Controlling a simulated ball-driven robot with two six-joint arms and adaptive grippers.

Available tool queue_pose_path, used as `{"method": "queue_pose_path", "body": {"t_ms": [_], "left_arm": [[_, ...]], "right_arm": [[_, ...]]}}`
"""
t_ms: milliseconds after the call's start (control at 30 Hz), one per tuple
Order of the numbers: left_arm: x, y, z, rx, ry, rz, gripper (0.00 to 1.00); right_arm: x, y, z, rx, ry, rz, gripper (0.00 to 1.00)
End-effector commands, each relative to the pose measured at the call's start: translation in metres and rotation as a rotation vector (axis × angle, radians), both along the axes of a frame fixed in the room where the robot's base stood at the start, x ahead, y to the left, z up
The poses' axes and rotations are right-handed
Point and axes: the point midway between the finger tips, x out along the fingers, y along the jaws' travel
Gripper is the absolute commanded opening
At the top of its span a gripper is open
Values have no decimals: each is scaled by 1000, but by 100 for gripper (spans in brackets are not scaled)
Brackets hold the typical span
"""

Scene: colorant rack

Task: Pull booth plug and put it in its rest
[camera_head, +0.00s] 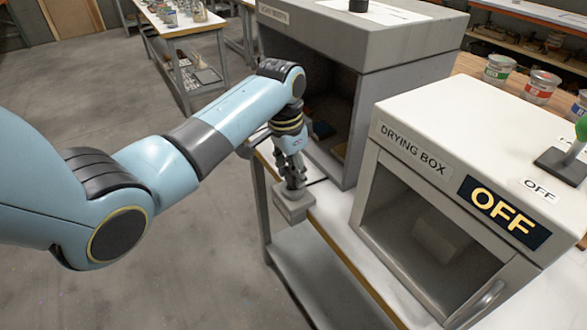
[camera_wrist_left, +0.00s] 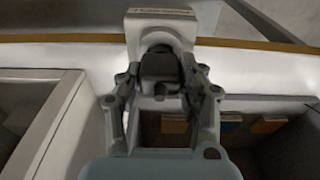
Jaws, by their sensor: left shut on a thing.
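My left gripper (camera_head: 291,182) is shut on a dark plug (camera_wrist_left: 160,66), which sits between its two fingers in the left wrist view (camera_wrist_left: 161,88). In the head view the gripper hides most of the plug. The plug is at a small light grey box (camera_head: 293,206) at the table's edge, also seen in the left wrist view (camera_wrist_left: 160,27). A label on this box is too small to read. I cannot tell how far the plug sits in it. The grey booth (camera_head: 385,42) stands right behind, its front open. My right gripper is not in view.
A drying box (camera_head: 455,100) marked OFF stands to the right, its door shut. Several paint cans (camera_head: 498,68) stand behind it. Coloured blocks (camera_wrist_left: 231,124) lie inside the booth. The floor left of the table (camera_head: 340,225) is clear.

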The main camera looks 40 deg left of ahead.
Motion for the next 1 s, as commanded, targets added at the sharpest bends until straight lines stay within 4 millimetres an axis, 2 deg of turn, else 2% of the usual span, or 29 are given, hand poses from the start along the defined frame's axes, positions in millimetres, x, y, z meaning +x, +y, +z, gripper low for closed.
{"method": "queue_pose_path", "body": {"t_ms": [700, 733, 900, 1000], "left_arm": [[0, 0, -13, 1, -1, 0, 4], [0, 0, -13, 1, -1, 0, 42], [0, 0, -13, 1, -1, 0, 64], [0, 0, -13, 1, -1, 0, 65]], "right_arm": [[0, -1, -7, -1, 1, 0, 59], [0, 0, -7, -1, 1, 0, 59], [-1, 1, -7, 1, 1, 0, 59], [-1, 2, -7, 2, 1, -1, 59]]}}
